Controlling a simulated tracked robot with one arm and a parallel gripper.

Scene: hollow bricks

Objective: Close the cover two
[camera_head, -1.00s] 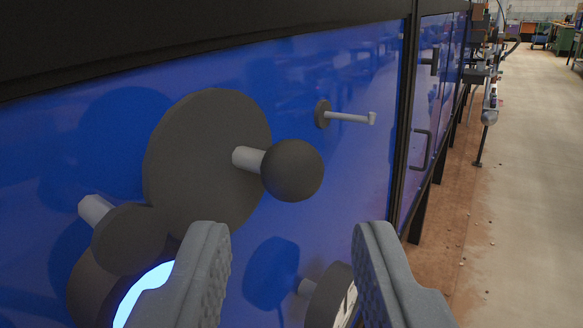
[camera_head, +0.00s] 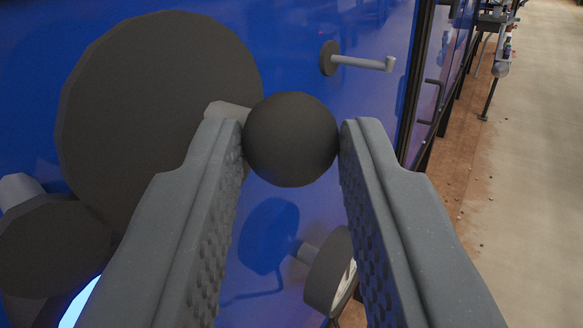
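A large dark grey disc (camera_head: 150,110) stands in front of a glossy blue panel in the left half of the view. A light grey stem (camera_head: 226,109) leads from it to a dark ball knob (camera_head: 290,138). My gripper (camera_head: 291,130) has its two grey fingers on either side of the ball, with their tips against its left and right edges. A second, smaller dark knob (camera_head: 55,245) is at the lower left, partly cut off, above a glowing light-blue ring (camera_head: 80,303). The frames do not label which cover is number two.
A grey L-shaped handle (camera_head: 360,63) sticks out at the upper right. A round dark gauge-like part (camera_head: 328,272) with a pale face is below, behind the right finger. The blue panel ends at a black frame (camera_head: 413,95); open floor (camera_head: 540,170) lies right of it.

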